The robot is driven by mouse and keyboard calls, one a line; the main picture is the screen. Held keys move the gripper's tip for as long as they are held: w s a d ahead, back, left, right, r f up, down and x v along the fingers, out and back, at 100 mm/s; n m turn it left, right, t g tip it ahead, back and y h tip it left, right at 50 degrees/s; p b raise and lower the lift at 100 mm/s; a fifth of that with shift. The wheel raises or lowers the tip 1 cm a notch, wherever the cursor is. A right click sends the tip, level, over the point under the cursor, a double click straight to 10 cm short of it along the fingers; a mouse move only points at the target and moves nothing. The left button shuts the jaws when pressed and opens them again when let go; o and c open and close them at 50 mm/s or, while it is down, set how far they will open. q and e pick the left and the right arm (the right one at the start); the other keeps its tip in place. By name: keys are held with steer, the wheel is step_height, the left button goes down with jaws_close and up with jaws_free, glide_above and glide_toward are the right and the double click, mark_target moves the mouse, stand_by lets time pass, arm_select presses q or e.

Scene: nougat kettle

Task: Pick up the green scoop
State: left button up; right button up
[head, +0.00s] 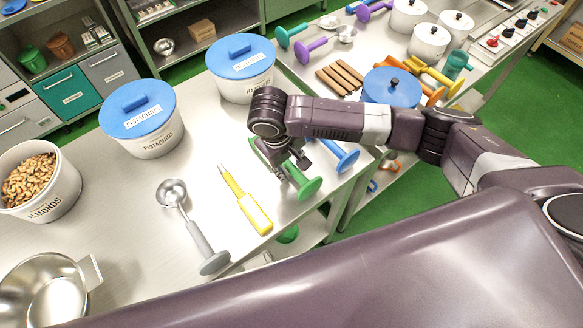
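The green scoop (304,185) lies at the right edge of the near steel table. Its flared handle end points toward me, and its far part is mostly hidden under my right gripper. My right gripper (283,163) reaches down over the scoop, with its fingers low around the handle. The wrist and the small size hide whether the fingers are closed on it. The scoop appears to rest at table height. My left gripper is not in view.
A blue-handled tool (345,157) lies just right of the scoop. A yellow spatula (246,206) and a grey-handled ladle (197,238) lie to its left. Blue-lidded tubs (155,143) stand behind. A second table (310,68) holds pots and tools.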

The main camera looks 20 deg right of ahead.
steer(key=shift+w, duration=0.1)
jaws_close()
steer(key=shift+r, duration=0.15)
step_height(320, 180, up, 7)
steer(key=shift+w+r+b, duration=0.1)
steer(key=shift+b, duration=0.5)
step_height(320, 180, up, 12)
steer(key=p, duration=0.1)
step_height(320, 180, up, 6)
steer(key=p, duration=0.7)
glide_above(290, 165)
steer(key=shift+d+f, duration=0.1)
steer(key=shift+f, duration=0.15)
